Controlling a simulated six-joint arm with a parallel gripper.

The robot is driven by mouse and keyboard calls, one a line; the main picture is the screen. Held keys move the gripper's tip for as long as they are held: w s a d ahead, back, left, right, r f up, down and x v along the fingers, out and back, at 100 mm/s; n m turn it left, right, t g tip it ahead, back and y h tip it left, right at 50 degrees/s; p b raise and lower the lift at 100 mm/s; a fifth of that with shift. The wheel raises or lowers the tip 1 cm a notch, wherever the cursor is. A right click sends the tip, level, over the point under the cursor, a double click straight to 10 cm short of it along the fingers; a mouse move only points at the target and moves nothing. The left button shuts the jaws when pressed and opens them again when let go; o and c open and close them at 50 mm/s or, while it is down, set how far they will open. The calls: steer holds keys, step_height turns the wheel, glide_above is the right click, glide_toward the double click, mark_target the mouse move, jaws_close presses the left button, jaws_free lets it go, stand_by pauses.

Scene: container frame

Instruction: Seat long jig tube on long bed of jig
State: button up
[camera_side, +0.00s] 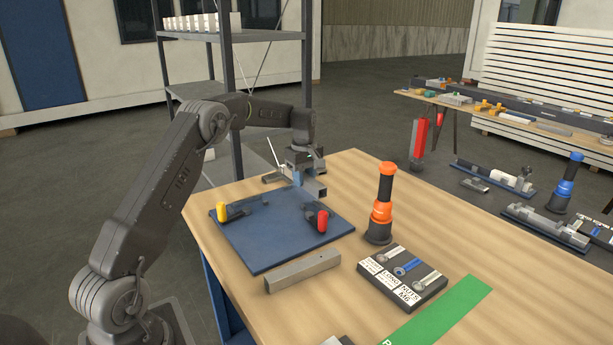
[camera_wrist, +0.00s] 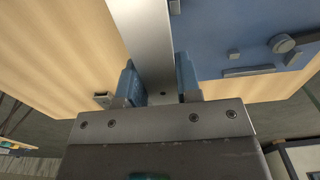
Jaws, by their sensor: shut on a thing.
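The jig is a blue plate (camera_side: 280,238) on the wooden table, with a yellow-handled clamp (camera_side: 235,211) and a red-handled clamp (camera_side: 317,220). My gripper (camera_side: 312,188) is at the plate's far edge in the side view. In the wrist view my gripper (camera_wrist: 158,72) is shut on a grey metal tube (camera_wrist: 146,30), which runs between the blue fingers and up out of the picture. The plate (camera_wrist: 225,30) lies right of the tube there. The side view mostly hides the held tube; whether it touches the plate or table cannot be told.
Another grey square tube (camera_side: 302,270) lies along the plate's near edge. An orange and black tool (camera_side: 381,205) stands right of the plate. A black labelled bolt tray (camera_side: 402,277) and a green strip (camera_side: 440,310) lie nearer.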

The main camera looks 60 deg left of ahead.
mark_target(304, 202)
steer(key=shift+f, duration=2.05)
steer(key=shift+f, duration=1)
steer(key=o, duration=1.6)
steer(key=shift+r, duration=0.15)
steer(key=shift+r, duration=3.4)
steer(key=shift+d, duration=0.1)
